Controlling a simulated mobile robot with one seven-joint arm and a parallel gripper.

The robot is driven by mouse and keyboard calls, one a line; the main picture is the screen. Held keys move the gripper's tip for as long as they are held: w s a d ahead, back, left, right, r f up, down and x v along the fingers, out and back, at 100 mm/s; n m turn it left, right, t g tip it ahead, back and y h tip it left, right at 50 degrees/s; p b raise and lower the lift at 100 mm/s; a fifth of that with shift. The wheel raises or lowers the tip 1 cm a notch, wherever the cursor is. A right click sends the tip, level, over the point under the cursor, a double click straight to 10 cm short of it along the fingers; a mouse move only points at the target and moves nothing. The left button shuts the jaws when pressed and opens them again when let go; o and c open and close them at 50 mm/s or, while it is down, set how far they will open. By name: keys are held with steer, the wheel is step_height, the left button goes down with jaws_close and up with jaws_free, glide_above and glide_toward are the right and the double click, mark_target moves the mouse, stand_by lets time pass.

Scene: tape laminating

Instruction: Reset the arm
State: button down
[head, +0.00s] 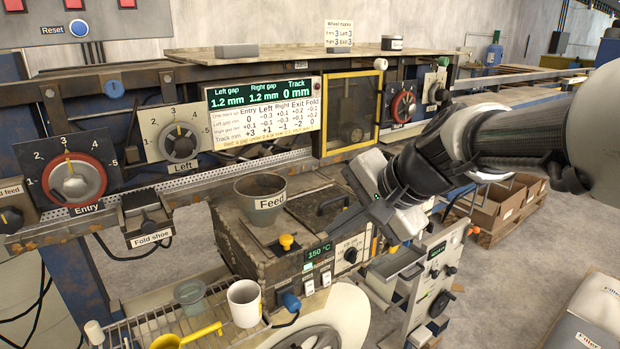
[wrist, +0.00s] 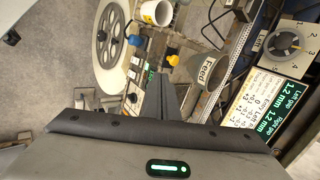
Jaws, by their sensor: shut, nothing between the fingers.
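My gripper (head: 330,230) is in the middle of the head view, reaching in from the right. Its fingers are shut and empty, pointing left and down above the grey machine box (head: 262,240) with the 150 °C display. In the wrist view my gripper (wrist: 162,78) shows as two dark fingers together, with the box and the Feed cup beyond them. I cannot tell how high the fingertips are above the box.
The Feed cup (head: 260,205) stands on the box, with a yellow knob (head: 286,242) in front. A white mug (head: 244,302) and a clear cup (head: 190,295) stand on the rack below. The Entry dial (head: 72,180) and Left dial (head: 179,142) are on the rail behind.

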steer(key=s+d+r+n+h+p, duration=0.2)
steer(key=s+d+n+p, duration=0.2)
steer(key=s, duration=0.4)
steer(key=s+d+r+n+h+p, duration=0.3)
steer(key=s+d+n+p, duration=0.1)
steer(key=s, duration=0.4)
steer(key=shift+d+n+h, duration=0.2)
steer(key=shift+n+h, duration=0.1)
steer(key=shift+n, duration=0.2)
steer(key=shift+r, duration=0.1)
